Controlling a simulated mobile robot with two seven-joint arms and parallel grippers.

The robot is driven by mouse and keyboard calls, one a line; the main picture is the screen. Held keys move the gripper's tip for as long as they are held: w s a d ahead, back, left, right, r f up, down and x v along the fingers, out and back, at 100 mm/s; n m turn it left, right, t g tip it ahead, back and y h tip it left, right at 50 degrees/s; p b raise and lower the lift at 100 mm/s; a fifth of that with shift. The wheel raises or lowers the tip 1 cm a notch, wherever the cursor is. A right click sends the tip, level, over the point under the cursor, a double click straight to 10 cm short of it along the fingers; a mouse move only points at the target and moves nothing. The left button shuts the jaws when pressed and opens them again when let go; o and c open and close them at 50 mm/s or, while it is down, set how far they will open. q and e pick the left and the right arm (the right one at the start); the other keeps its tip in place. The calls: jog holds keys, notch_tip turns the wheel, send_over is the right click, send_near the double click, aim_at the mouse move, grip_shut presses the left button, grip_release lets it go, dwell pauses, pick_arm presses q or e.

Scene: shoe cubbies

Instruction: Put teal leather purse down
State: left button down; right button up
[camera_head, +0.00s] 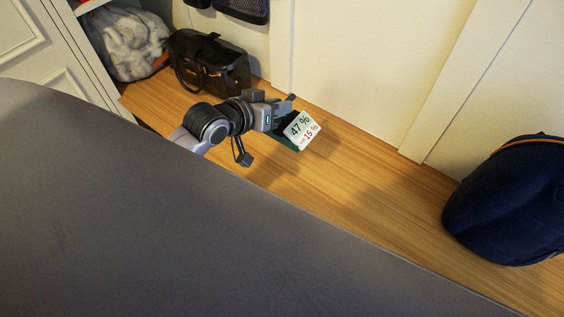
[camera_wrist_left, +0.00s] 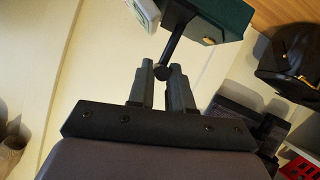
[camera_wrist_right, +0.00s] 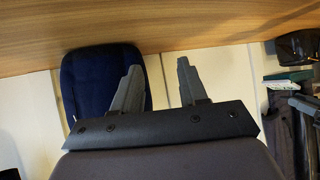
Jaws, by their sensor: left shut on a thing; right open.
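The teal leather purse (camera_head: 287,142) is dark green, with a white tag reading 47 % and 15 % on its side. It is mostly behind the tag and my left gripper (camera_head: 283,106) in the head view. In the left wrist view, the left gripper (camera_wrist_left: 161,72) is shut on the purse's dark handle, and the purse (camera_wrist_left: 222,18) is beyond the fingertips. The purse is over the wooden surface (camera_head: 350,200); I cannot tell whether it touches. My right gripper (camera_wrist_right: 157,65) is open and empty in the right wrist view.
A black handbag (camera_head: 222,70) and a grey-white patterned bag (camera_head: 128,42) stand at the back left. A navy backpack (camera_head: 510,205) stands at the right. The wood between the purse and backpack is clear. Pale panels rise behind.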

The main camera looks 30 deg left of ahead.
aim_at(273, 138)
pick_arm(q)
notch_tip(273, 138, down, 10)
jog(key=b, duration=0.3)
notch_tip(273, 138, down, 7)
jog(key=b, duration=0.2)
jog(key=shift+b, duration=0.3)
jog(key=c, duration=1)
grip_release()
jog(key=shift+c, duration=0.2)
pick_arm(e)
jog(key=a, duration=0.1)
jog(key=w+a+f, duration=0.1)
jog(key=y, duration=0.1)
jog(key=shift+w+a+f+n+t, duration=0.25)
jog(key=shift+a+n+t, duration=0.15)
pick_arm(q)
jog(key=shift+s, duration=0.1)
pick_arm(e)
jog(key=shift+d+f, duration=0.1)
